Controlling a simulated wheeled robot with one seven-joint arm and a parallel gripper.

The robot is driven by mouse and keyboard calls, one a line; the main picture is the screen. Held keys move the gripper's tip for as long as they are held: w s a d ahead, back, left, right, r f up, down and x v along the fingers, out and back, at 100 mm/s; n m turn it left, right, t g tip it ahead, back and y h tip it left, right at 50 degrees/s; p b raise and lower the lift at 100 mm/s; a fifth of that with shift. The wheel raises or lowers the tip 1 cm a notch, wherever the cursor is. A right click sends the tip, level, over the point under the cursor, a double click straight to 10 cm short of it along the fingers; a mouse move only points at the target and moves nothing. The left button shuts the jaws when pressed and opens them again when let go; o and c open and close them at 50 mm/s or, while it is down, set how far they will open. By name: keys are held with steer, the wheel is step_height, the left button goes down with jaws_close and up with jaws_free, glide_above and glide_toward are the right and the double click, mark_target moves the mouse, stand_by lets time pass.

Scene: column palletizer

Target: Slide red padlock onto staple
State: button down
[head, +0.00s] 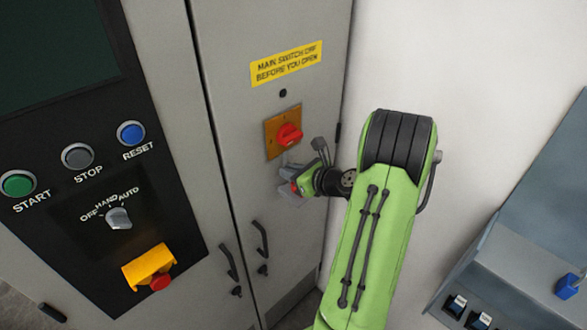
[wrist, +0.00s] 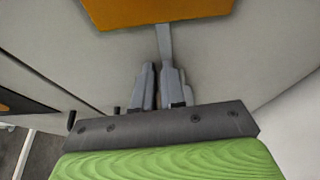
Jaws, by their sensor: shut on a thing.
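The red padlock shows only as a small red patch (head: 295,187) between the fingers of my gripper (head: 288,180) in the head view. My gripper is shut on it, just below the red rotary switch (head: 289,135) on its orange plate (head: 271,140). In the wrist view my gripper's grey fingers (wrist: 160,88) are close together below the orange plate (wrist: 155,10). A narrow grey strip (wrist: 165,42) runs from the plate's lower edge to the fingertips; I cannot tell whether it is the staple or the shackle. The padlock's red body is hidden there.
The switch sits on a grey cabinet door under a yellow warning label (head: 286,63). Black door handles (head: 260,239) are below. A black control panel (head: 75,190) is at left. A grey-blue console (head: 515,265) stands at lower right.

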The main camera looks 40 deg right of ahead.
steer(key=s, duration=0.3)
steer(key=shift+d+r, duration=0.3)
steer(key=shift+d, duration=0.1)
steer(key=v, duration=0.3)
steer(key=shift+s+f, duration=0.2)
steer(key=shift+s, duration=0.1)
